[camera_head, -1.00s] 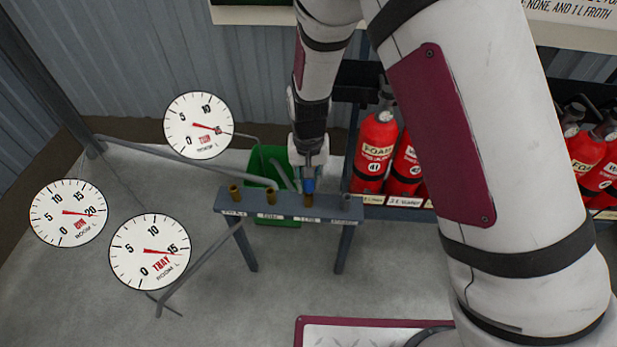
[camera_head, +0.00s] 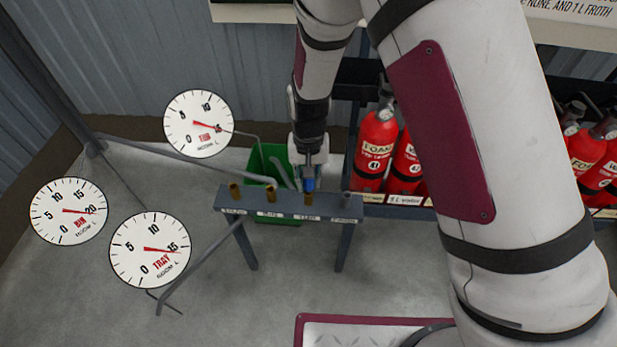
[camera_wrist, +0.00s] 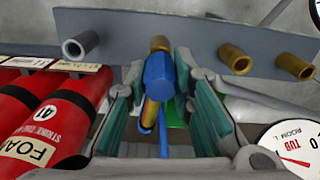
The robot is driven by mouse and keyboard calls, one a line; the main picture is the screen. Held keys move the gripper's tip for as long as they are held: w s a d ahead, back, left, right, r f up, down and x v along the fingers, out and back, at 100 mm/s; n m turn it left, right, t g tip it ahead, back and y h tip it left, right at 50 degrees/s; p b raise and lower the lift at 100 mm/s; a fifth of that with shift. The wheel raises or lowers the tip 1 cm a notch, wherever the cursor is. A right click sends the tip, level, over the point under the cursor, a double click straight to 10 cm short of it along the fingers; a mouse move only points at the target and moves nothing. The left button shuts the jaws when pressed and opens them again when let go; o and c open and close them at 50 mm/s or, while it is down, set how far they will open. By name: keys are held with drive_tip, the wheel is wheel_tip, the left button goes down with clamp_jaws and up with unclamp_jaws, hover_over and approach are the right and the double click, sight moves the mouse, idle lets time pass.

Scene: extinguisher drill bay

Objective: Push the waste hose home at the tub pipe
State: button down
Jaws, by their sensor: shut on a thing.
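My gripper (camera_head: 310,176) is shut on the blue end of the waste hose (camera_wrist: 158,72), whose blue cuff sits between the teal finger pads in the wrist view. The cuff points at a brass pipe stub (camera_head: 308,200) on the grey rail (camera_head: 290,209), the third stub from the left in the head view. In the wrist view the cuff covers most of this stub (camera_wrist: 160,43) and looks roughly in line with it. I cannot tell whether they touch or overlap. The labels under the stubs are too blurred to read.
Two more brass stubs (camera_head: 235,191) (camera_head: 271,194) stand left of it and a grey stub (camera_head: 346,200) right. A green bin (camera_head: 262,163) is behind the rail. Red extinguishers (camera_head: 376,140) stand close right. Round TUB (camera_head: 199,110), BIN (camera_head: 80,199) and TRAY (camera_head: 140,235) dials show left.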

drive_tip(key=shift+f+b, duration=0.45)
drive_tip(key=shift+f, duration=0.35)
idle(0.4)
drive_tip(key=c, duration=1.3)
unclamp_jaws()
wheel_tip(320, 180, up, 12)
drive_tip(key=shift+r, duration=0.1)
